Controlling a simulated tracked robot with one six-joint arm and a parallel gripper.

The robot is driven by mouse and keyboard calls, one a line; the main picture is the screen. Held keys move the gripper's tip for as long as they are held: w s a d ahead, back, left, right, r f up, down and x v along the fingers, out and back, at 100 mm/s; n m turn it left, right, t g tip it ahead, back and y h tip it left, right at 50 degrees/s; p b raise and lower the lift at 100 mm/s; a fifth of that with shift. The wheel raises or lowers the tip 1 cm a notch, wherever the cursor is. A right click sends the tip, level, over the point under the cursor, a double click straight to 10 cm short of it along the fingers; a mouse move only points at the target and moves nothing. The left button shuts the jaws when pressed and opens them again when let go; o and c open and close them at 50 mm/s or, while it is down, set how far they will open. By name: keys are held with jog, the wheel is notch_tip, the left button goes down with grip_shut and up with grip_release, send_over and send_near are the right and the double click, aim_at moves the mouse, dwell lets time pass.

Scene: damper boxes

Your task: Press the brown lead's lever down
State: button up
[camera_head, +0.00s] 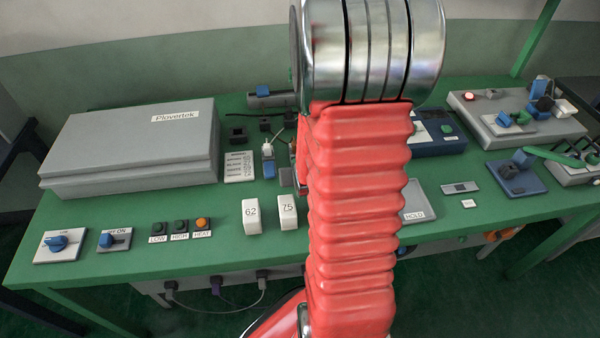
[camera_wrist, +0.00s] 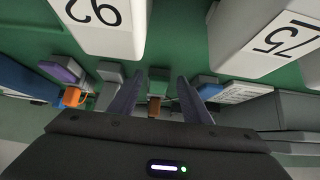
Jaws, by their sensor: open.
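In the wrist view my gripper (camera_wrist: 160,82) is open, with its two dark fingers apart. I see no contact between the fingers and these pieces. In the head view my red arm hides the gripper and this area.
An orange piece (camera_wrist: 73,97) and a purple piece (camera_wrist: 62,70) lie left of the fingers there. A blue piece (camera_wrist: 208,88) is close on the right.

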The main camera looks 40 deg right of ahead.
jog(key=shift+r, duration=0.1)
notch_tip(320, 180, up, 10)
dwell(0.9)
jog(key=shift+f, duration=0.2)
jog(key=s+a+f+g+y, duration=0.2)
jog(key=s+a+g, duration=0.15)
jog(key=s, duration=0.25)
jog(key=s+a+r+n+y, duration=0.1)
jog(key=a+r+n, duration=0.1)
jog(key=a+r, duration=0.3)
jog(key=s+a+r+n+t+y, duration=0.1)
jog(key=a+r, duration=0.4)
jog(key=a, duration=0.6)
jog(key=s+a+r+n+t+y, duration=0.1)
jog(key=s+a+r+n, duration=0.2)
jog(key=a+r, duration=0.3)
jog(key=a, duration=0.2)
jog(key=shift+s+a+n, duration=0.25)
jog(key=shift+a+n, duration=0.1)
jog(key=shift+n, duration=0.05)
